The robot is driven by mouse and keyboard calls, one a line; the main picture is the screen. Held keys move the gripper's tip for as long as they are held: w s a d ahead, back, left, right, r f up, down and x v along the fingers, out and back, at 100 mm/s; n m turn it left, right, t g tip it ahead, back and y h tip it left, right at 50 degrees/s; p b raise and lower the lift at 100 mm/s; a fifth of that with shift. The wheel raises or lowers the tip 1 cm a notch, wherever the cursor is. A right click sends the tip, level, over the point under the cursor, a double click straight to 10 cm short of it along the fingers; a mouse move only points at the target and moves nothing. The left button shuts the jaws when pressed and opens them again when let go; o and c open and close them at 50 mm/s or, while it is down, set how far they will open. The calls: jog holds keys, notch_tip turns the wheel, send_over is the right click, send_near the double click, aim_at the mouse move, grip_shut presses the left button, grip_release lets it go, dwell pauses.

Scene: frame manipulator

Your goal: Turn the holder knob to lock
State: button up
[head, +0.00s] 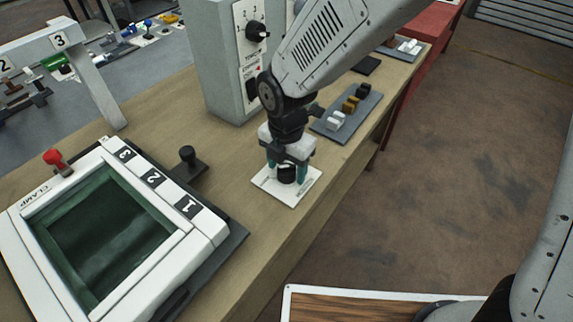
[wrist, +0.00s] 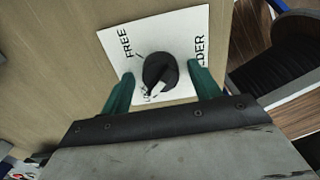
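The holder knob (head: 287,175) is black and round and stands on a white square plate (head: 293,197) near the table's front edge. In the wrist view the knob (wrist: 160,70) sits mid-plate, with a pale mark on its lower part. The plate (wrist: 190,28) reads "FREE" at left and "…LDER" at right, the rest of that word being hidden. My gripper (head: 287,168) points down over the knob. Its green fingers stand on either side of the knob, with visible gaps in the wrist view (wrist: 161,73). It is open, and contact with the knob does not show.
A white clamp frame (head: 171,198) with a red-handled clamp (head: 56,160) lies at the left. A small black knob (head: 187,156) stands beside it. A grey control box (head: 221,60) rises behind. A grey tray (head: 337,132) with small blocks lies close behind my gripper.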

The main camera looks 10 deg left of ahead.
aim_at(287, 167)
notch_tip(287, 167, up, 8)
jog(key=shift+f, duration=0.1)
dwell(0.4)
dwell(0.4)
jog(key=shift+s+d+m, duration=0.1)
jog(key=shift+m, duration=0.5)
jog(key=s+d+r+m, duration=0.4)
jog(key=s+d+m, duration=0.1)
jog(key=d+m, duration=0.4)
jog(key=s+d+r+m+t, duration=0.1)
jog(key=s+d+r+m, duration=0.3)
jog(key=d+m, duration=0.6)
jog(key=s+d+r+m, duration=0.5)
jog(key=d+m, duration=0.4)
jog(key=d, duration=0.3)
jog(key=shift+s+m, duration=0.4)
jog(key=shift+s, duration=0.4)
